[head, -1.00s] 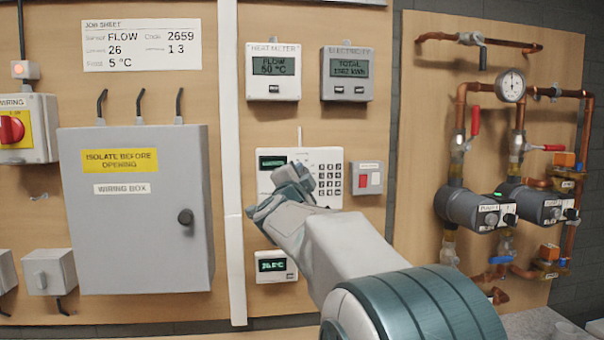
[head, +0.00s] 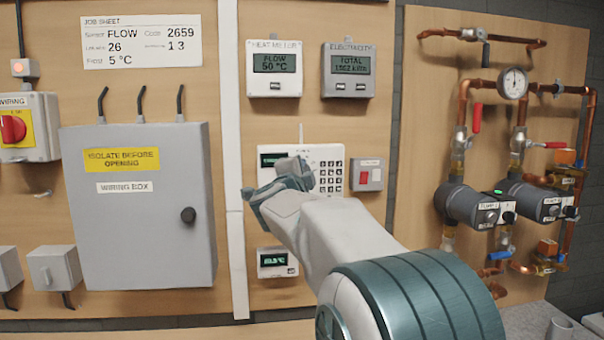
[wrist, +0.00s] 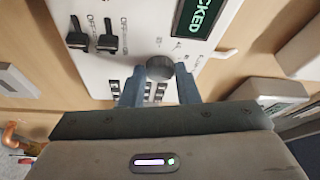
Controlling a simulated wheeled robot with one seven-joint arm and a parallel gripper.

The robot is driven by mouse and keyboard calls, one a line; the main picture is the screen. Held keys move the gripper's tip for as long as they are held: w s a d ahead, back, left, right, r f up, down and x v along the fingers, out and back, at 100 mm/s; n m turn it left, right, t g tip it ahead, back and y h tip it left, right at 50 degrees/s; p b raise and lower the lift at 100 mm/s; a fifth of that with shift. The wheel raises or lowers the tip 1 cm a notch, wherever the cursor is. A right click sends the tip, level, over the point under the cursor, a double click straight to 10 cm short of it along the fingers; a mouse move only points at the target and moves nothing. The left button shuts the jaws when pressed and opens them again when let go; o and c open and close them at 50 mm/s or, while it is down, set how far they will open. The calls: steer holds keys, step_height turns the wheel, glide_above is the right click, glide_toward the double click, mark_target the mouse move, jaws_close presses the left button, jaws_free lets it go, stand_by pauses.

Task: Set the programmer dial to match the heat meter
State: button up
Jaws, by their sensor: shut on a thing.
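The programmer (head: 325,155) is a white wall panel with a dark display and a keypad, partly hidden behind my gripper in the head view. Its round dark dial (wrist: 160,68) shows in the wrist view between the two fingers of my gripper (wrist: 158,88), which is shut on it. The programmer's display (wrist: 198,14) shows green letters ending in "CKED". The heat meter (head: 274,68) on the wall above reads "FLOW 50 °C".
An electricity meter (head: 348,70) hangs right of the heat meter. A grey wiring box (head: 140,215) stands left, copper pipework with pumps (head: 475,205) right.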

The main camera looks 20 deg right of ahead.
steer(key=o, duration=1)
steer(key=shift+c, duration=0.2)
steer(key=b+v, duration=0.2)
steer(key=v, duration=1.1)
steer(key=shift+s+a, duration=0.25)
steer(key=shift+s, duration=0.05)
steer(key=shift+a+f, duration=0.1)
steer(key=shift+f, duration=0.05)
steer(key=s+a+f+n+g+y, duration=0.1)
steer(key=s+a+f+n+y, duration=0.1)
steer(key=a+f+n+y, duration=0.6)
steer(key=s+a+f+n+g+y, duration=0.1)
steer(key=s+a+f+n+y, duration=0.3)
steer(key=f+n, duration=0.5)
steer(key=s+d+f+n+g, duration=0.3)
steer(key=s+f+n+g, duration=0.2)
steer(key=s+f+g, duration=0.5)
steer(key=s+f, duration=0.6)
steer(key=s, duration=0.1)
steer(key=shift+s+d+f+n, duration=0.15)
steer(key=shift+s+f+n, duration=0.1)
steer(key=shift+n, duration=0.15)
